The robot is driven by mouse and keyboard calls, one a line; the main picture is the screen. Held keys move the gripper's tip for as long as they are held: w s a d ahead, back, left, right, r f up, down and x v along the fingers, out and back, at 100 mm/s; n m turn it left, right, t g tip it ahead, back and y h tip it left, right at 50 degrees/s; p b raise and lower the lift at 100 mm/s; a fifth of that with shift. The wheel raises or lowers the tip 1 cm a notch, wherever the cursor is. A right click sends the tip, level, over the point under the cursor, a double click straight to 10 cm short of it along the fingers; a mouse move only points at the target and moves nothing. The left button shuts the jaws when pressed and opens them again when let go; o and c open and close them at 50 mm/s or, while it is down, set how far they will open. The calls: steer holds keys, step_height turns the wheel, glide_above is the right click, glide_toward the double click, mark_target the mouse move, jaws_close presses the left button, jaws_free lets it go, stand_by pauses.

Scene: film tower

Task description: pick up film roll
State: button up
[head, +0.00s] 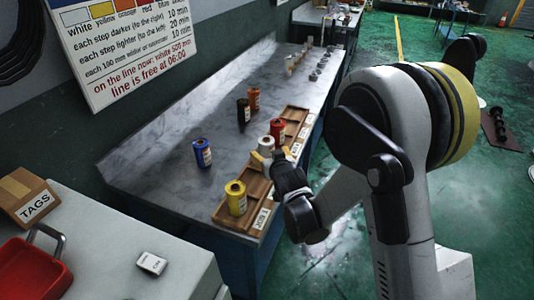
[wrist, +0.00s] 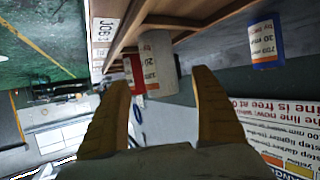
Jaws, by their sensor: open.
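My gripper (head: 268,157) is open, its yellow fingers close to the white film roll (head: 266,146) at the wooden tray on the bench. In the wrist view the gripper (wrist: 161,78) is empty; the white roll (wrist: 157,62) shows just beyond and between the fingertips. A red roll (head: 277,131) stands right behind the white one, and it also shows in the wrist view (wrist: 131,72). A yellow roll (head: 236,198) stands at the tray's near end. A blue roll (head: 202,153) stands on the bare bench, left of the tray. Black (head: 243,112) and orange (head: 253,98) rolls stand farther back.
The wooden tray (head: 259,190) has dividers and labels along the bench's front edge. Several small grey and pale pieces (head: 312,76) stand at the bench's far end. A white cabinet (head: 110,240) holds a TAGS box (head: 28,196) and red tray (head: 35,272). The bench's left part is clear.

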steer(key=x, duration=0.1)
steer(key=b+x, duration=0.1)
steer(key=x, duration=0.1)
steer(key=b+x, duration=0.1)
steer(key=x, duration=0.1)
steer(key=shift+w+r, duration=0.25)
steer(key=shift+r, duration=0.1)
steer(key=c, duration=1.4)
steer(key=shift+r, duration=0.2)
